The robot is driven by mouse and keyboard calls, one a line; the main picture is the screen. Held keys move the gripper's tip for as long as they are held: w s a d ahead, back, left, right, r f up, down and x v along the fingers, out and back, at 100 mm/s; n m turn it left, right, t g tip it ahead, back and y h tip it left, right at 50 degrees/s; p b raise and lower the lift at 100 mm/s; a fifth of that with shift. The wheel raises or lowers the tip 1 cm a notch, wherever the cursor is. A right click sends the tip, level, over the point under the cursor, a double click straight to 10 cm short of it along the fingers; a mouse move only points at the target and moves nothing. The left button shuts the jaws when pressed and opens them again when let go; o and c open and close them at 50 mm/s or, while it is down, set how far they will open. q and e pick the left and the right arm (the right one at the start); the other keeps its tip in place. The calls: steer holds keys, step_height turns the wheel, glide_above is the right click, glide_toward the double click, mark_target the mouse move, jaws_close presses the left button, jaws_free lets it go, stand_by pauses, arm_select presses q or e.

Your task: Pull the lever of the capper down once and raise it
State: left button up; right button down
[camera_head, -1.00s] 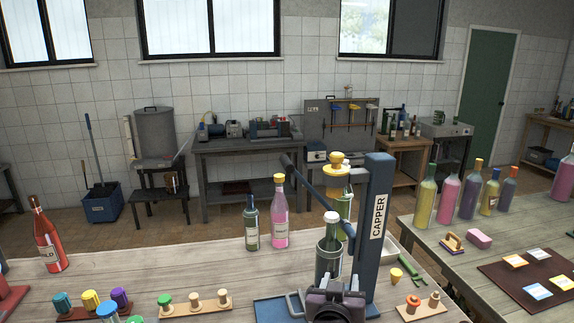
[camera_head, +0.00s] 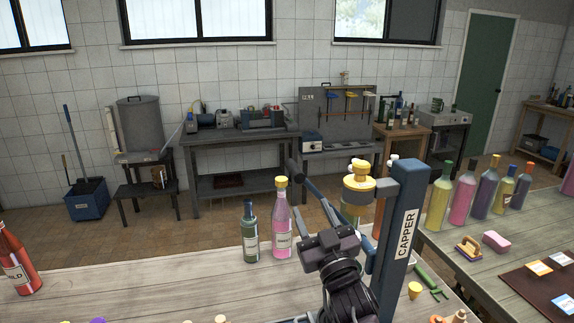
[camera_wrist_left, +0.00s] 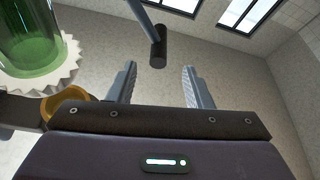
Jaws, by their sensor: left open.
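The capper (camera_head: 405,220) is a blue upright post with a yellow head (camera_head: 358,185) on the wooden table. Its lever (camera_head: 318,195) slopes up to the left and ends in a dark grip (camera_head: 296,168). In the left wrist view the dark grip (camera_wrist_left: 157,50) shows just past the fingertips, in line with the gap. My left gripper (camera_head: 318,238) is in front of the capper, just below the lever. In the left wrist view its fingers (camera_wrist_left: 158,75) are open, with nothing between them. My arm hides the capper's base and the bottle there. My right gripper is not in view.
A dark green bottle (camera_head: 250,235) and a pink bottle (camera_head: 281,225) stand left of the lever. A red bottle (camera_head: 18,262) is at the far left. Several bottles stand on the right table. The table between the red and dark green bottles is mostly clear.

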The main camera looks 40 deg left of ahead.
mark_target(295, 169)
arm_select(q)
steer(key=p+x, duration=0.1)
steer(key=x, duration=0.2)
steer(key=p+x, duration=0.2)
steer(key=x, duration=0.2)
steer(key=r+p+x, duration=0.1)
steer(key=p+x, duration=0.1)
steer(key=x, duration=0.1)
steer(key=shift+x, duration=0.75)
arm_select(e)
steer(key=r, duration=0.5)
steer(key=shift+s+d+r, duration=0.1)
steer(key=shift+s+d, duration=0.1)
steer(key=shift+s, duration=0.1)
arm_select(q)
steer(key=shift+c, duration=0.4)
steer(key=shift+f, duration=0.1)
jaws_close()
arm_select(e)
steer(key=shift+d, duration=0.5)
